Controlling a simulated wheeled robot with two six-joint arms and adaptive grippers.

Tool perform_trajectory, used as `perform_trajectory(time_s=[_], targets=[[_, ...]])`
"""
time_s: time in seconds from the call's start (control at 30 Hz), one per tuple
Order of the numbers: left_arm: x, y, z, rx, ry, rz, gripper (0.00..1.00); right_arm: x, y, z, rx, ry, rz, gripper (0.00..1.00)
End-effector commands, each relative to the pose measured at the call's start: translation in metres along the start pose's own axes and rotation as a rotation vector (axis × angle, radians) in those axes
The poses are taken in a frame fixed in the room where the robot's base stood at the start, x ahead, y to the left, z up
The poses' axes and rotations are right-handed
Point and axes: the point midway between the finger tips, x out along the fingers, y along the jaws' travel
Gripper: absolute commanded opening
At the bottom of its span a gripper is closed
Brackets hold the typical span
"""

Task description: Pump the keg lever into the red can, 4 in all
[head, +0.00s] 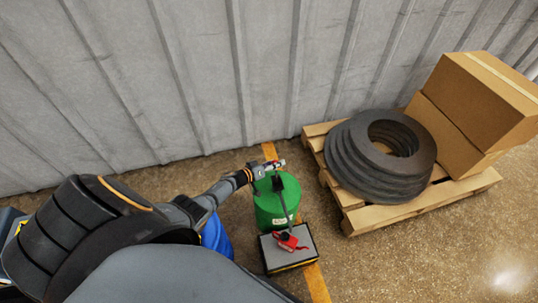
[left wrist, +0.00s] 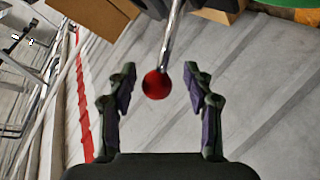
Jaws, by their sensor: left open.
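The green keg (head: 270,212) stands on the floor near the wall, and its green edge shows at the top right of the left wrist view (left wrist: 285,4). A dark spout or hose (head: 283,205) runs from its top towards the small red can (head: 290,239), which sits on a grey-topped box. The keg lever is a metal rod (left wrist: 172,35) ending in a red ball knob (left wrist: 157,85). My left gripper (head: 272,166) is above the keg's top. In the left wrist view it is open (left wrist: 159,75), with the knob between its fingers and gaps on both sides.
The box (head: 309,256) stands just in front of the keg. A blue container (head: 216,238) is partly hidden by my left arm. At right, a wooden pallet (head: 375,217) carries dark rings (head: 350,160) and cardboard boxes (head: 480,95). A corrugated wall (head: 200,70) closes the back.

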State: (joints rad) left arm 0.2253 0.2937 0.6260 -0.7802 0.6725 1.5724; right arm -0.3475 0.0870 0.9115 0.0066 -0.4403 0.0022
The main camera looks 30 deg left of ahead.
Motion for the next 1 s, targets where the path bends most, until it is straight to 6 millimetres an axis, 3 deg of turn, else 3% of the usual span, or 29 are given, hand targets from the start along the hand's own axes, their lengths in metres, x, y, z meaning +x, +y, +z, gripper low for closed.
perform_trajectory(time_s=[0.17, 0.5, 0.6, 1.0], targets=[[-0.02, -0.002, 0.001, 0.003, -0.002, -0.002, 0.52, 0.0, 0.0, 0.0, 0.0, 0.0, -0.001, 0.52], [-0.096, -0.003, 0.002, 0.002, -0.005, -0.006, 0.52, 0.0, -0.001, 0.0, 0.001, -0.001, -0.001, 0.52], [-0.111, -0.003, 0.002, 0.001, -0.004, -0.006, 0.52, 0.0, -0.001, 0.0, 0.001, -0.001, -0.001, 0.52], [-0.121, -0.002, 0.0, 0.0, -0.001, -0.005, 0.52, 0.0, -0.001, 0.0, 0.001, -0.001, -0.001, 0.52]])
